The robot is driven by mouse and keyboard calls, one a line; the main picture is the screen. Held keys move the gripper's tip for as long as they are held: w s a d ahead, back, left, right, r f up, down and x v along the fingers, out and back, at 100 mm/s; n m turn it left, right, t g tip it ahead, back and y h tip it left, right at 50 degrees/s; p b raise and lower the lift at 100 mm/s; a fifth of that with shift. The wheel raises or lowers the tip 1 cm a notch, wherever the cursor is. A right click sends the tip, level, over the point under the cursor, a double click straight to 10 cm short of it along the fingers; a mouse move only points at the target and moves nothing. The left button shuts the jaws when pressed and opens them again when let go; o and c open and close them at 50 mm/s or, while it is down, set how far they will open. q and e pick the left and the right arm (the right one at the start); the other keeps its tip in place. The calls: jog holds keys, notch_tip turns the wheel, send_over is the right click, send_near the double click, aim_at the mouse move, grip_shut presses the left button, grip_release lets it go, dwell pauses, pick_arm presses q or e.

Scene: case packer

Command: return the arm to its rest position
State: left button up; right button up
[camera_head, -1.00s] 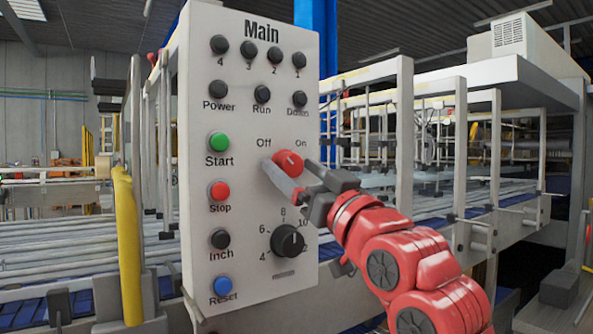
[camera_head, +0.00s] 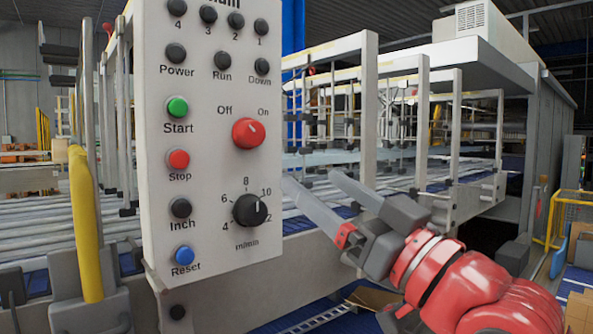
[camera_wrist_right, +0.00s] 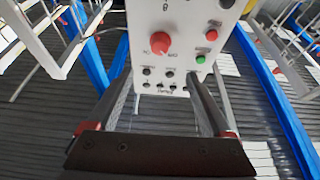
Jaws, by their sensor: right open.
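My right gripper (camera_head: 312,190) is open and empty, to the right of the control panel and apart from the red knob. It also shows in the right wrist view (camera_wrist_right: 158,100), with its two fingers spread and the panel beyond them. The red Off/On knob (camera_head: 248,133) on the white control panel (camera_head: 213,190) has its white mark pointing up and right, toward On. The knob also shows in the right wrist view (camera_wrist_right: 160,43). My red right arm comes in from the lower right. My left gripper is not in view.
The panel also carries a black speed dial (camera_head: 250,210), a green Start button (camera_head: 177,107), a red Stop button (camera_head: 178,159) and a blue Reset button (camera_head: 184,256). A yellow post (camera_head: 84,225) stands left. The conveyor frame (camera_head: 369,115) stands behind my right gripper.

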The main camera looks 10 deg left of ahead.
jog(key=shift+v, duration=1.1)
